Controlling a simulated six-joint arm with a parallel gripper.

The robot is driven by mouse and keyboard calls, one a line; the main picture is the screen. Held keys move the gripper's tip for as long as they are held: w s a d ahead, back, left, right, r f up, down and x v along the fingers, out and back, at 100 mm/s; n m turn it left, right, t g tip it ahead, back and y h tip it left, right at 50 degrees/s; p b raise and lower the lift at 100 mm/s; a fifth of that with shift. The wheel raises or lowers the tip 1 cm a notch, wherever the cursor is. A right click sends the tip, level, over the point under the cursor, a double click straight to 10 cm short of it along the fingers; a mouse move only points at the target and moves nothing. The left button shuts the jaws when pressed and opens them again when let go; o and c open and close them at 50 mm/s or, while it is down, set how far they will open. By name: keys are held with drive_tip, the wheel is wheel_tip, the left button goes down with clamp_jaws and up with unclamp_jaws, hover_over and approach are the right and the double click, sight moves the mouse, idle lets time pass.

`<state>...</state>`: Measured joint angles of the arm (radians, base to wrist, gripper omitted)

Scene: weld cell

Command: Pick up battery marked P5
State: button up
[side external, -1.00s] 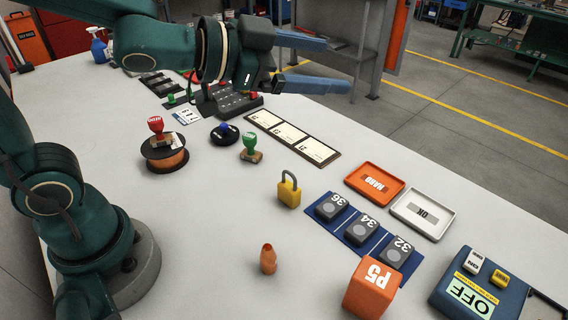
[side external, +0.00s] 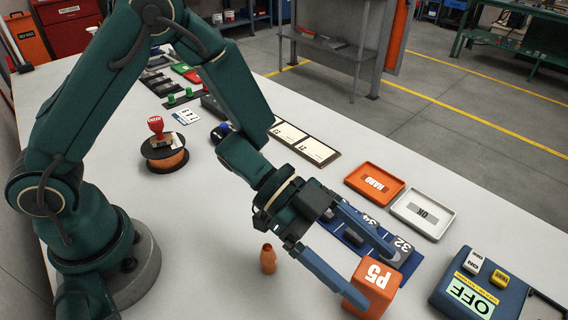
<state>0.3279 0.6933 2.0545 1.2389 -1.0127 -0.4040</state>
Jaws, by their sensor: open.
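The battery marked P5 (side external: 382,278) is an orange block at the front right of the table, with white P5 lettering on its face. My gripper (side external: 374,277) is open, with its two long blue fingers reaching toward the battery. One finger passes above and behind the block, and the other ends at its left front. I cannot tell whether either finger touches it. The battery rests on the table.
A blue mat (side external: 340,230) with dark numbered blocks lies behind my gripper, partly hidden. An orange tray (side external: 350,181) and a white tray (side external: 437,233) stand beyond. A blue OFF box (side external: 440,298) sits right of the battery.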

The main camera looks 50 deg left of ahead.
drive_tip(key=shift+x, duration=1.15)
clamp_jaws()
drive_tip(key=shift+r, duration=0.2)
